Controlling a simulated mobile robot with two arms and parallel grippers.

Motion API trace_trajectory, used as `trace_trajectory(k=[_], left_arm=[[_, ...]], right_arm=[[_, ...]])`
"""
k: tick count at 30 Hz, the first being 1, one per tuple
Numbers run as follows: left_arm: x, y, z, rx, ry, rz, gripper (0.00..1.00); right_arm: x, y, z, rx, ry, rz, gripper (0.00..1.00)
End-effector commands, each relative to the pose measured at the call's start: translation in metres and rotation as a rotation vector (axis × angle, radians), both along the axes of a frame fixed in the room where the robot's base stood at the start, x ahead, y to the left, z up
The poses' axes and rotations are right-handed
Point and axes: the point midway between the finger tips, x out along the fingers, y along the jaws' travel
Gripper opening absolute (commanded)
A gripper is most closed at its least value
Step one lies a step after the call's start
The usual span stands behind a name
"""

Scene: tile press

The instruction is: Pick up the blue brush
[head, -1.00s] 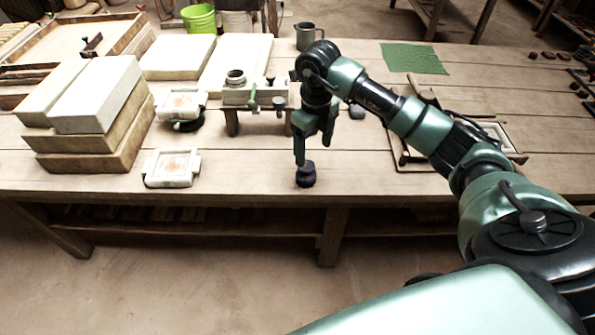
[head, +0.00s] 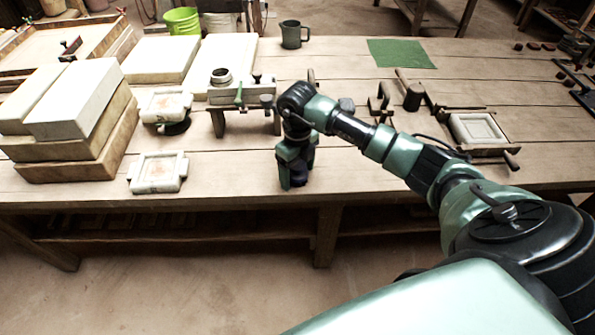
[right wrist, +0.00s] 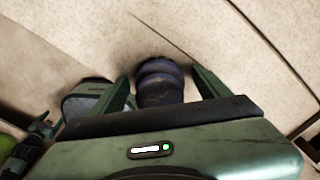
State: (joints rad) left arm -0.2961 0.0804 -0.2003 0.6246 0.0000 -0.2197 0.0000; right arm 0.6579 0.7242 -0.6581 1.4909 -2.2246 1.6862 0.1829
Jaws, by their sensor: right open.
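The dark blue, rounded piece that I take for the blue brush (head: 299,178) stands upright near the front edge of the wooden table. My right gripper (head: 296,178) points down over it and hides most of it in the head view. In the right wrist view the brush (right wrist: 160,84) sits between the two fingers of the right gripper (right wrist: 163,84), which are open, with one finger on each side. A narrow gap shows at the right finger; whether the left finger touches it is hard to tell. My left gripper is not in view.
A white framed tile mould (head: 158,172) lies left of the gripper, and stacked pale slabs (head: 75,105) stand farther left. A small bench with a metal clamp (head: 240,93) stands behind. A green mat (head: 400,53) lies at the back.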

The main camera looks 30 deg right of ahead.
Motion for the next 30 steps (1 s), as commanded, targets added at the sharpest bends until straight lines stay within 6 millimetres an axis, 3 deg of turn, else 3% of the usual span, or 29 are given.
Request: trace_trajectory(k=[6, 12, 14, 23, 30], left_arm=[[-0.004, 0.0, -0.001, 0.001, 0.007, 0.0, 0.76], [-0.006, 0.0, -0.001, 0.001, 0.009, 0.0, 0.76], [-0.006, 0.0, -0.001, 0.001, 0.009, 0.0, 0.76], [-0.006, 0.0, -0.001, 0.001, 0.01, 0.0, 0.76], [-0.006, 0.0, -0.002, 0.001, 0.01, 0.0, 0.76]], right_arm=[[0.0, 0.0, -0.001, 0.0, 0.0, 0.0, 0.77], [0.0, 0.0, -0.001, 0.0, 0.0, 0.0, 0.21], [0.0, 0.0, -0.001, 0.0, 0.0, 0.0, 0.1], [0.001, 0.0, 0.003, 0.0, -0.002, 0.0, 0.1], [0.001, -0.001, 0.03, -0.001, -0.004, 0.001, 0.1]])
